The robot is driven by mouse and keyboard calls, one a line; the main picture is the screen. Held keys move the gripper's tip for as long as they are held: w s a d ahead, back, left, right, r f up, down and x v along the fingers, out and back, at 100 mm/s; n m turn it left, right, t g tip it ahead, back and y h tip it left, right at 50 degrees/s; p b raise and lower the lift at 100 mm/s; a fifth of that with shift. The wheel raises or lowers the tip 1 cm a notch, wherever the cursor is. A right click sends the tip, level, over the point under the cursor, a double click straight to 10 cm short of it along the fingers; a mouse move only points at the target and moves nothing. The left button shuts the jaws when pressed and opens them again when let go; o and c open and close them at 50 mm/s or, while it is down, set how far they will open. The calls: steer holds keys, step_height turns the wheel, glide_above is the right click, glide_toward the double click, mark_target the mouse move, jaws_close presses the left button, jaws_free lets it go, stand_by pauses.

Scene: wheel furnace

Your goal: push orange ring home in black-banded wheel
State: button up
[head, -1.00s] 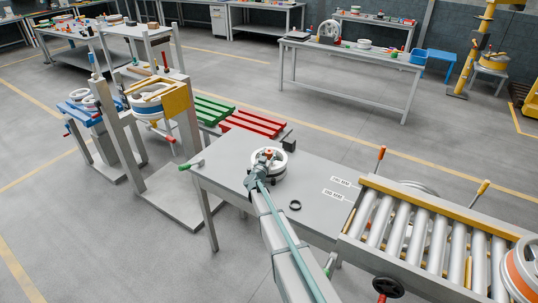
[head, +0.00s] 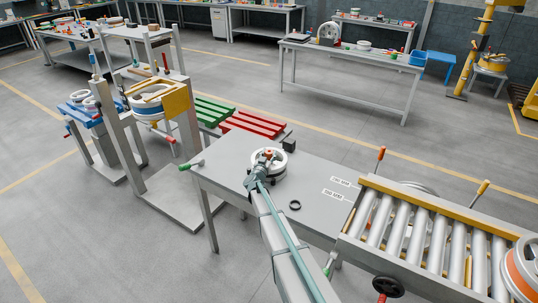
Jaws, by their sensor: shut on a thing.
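The wheel (head: 282,169) lies flat on the grey table, pale with a dark centre; its black band is hard to make out at this size. My gripper (head: 267,156) is over the middle of this wheel, reaching in from the front. It is shut on a small orange piece, the orange ring (head: 268,153), which is mostly hidden by the fingers. How deep the ring sits in the wheel cannot be told.
A loose black ring (head: 295,205) lies on the grey table (head: 224,169) in front of the wheel. A roller conveyor (head: 420,235) stands at the right edge. Red and green rails (head: 252,123) are behind the table.

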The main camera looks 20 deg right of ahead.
steer(key=shift+s+f, duration=0.2)
steer(key=shift+f, duration=1.05)
steer(key=shift+r, duration=0.2)
steer(key=shift+w+r+p, duration=0.1)
steer(key=shift+r+p, duration=0.15)
steer(key=shift+p, duration=0.1)
steer(key=shift+w+r+p, duration=0.1)
steer(key=shift+r+p, duration=0.25)
steer(key=shift+r, duration=0.05)
steer(key=shift+w+r, duration=0.15)
steer(key=shift+r, duration=0.3)
steer(key=shift+f, duration=0.35)
